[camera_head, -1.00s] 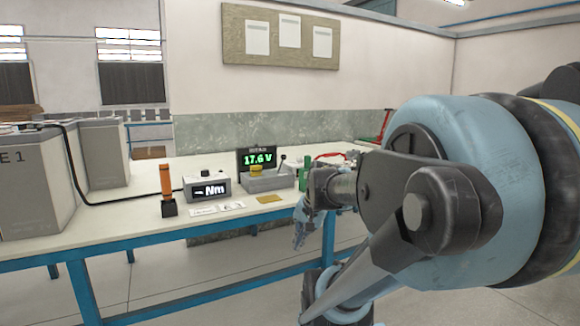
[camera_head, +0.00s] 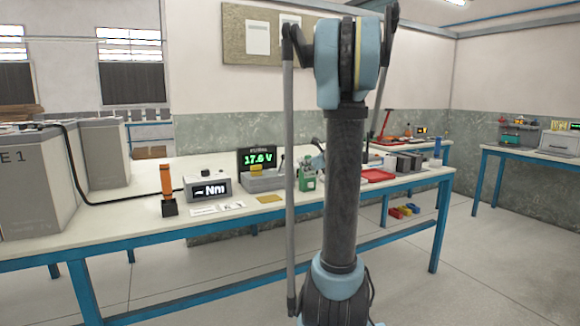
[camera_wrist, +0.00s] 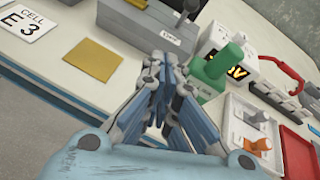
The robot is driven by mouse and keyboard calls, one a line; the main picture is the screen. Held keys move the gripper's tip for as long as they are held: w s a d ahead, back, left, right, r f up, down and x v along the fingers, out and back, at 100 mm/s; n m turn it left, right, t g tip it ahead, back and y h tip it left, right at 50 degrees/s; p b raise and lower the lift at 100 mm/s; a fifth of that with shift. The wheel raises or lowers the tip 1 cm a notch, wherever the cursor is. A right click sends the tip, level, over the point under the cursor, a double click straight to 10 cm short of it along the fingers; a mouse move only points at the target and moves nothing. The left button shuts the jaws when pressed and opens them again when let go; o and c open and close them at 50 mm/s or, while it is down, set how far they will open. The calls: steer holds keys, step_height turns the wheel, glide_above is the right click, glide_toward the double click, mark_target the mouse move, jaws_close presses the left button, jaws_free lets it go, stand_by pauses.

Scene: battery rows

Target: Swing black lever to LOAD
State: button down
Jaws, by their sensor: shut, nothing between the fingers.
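The grey tester box (camera_head: 266,182) stands on the bench below a green 17.6 V display (camera_head: 258,160). A small dark-knobbed lever (camera_head: 282,162) rises from its right end. In the wrist view the box (camera_wrist: 140,30) is at the top, and the lever (camera_wrist: 187,10) is cut by the top edge. Its LOAD marking cannot be read. My gripper (camera_wrist: 168,65) is shut and empty, its fingers below and apart from the box in the picture. In the head view my arm column hides most of the gripper.
A green device (camera_head: 307,178) stands right of the box; it also shows in the wrist view (camera_wrist: 210,75), close to my fingers. A brass-coloured plate (camera_wrist: 93,65) lies left of my fingers. A red tray (camera_head: 377,176), a torque meter (camera_head: 207,188) and an orange-handled tool (camera_head: 167,185) are on the bench.

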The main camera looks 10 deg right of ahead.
steer(key=shift+w+d+r+m+t, duration=0.15)
steer(key=shift+w+d+m, duration=0.3)
steer(key=shift+w+d, duration=0.1)
steer(key=shift+w+d+r+m+t, duration=0.15)
steer(key=shift+w+d+m, duration=0.25)
steer(key=shift+w+m, duration=0.1)
steer(key=w+r+x, duration=0.1)
steer(key=r+x, duration=0.1)
steer(key=x, duration=1)
steer(key=shift+w+a+r, duration=0.15)
steer(key=shift+w+a, duration=0.15)
steer(key=shift+a, duration=0.15)
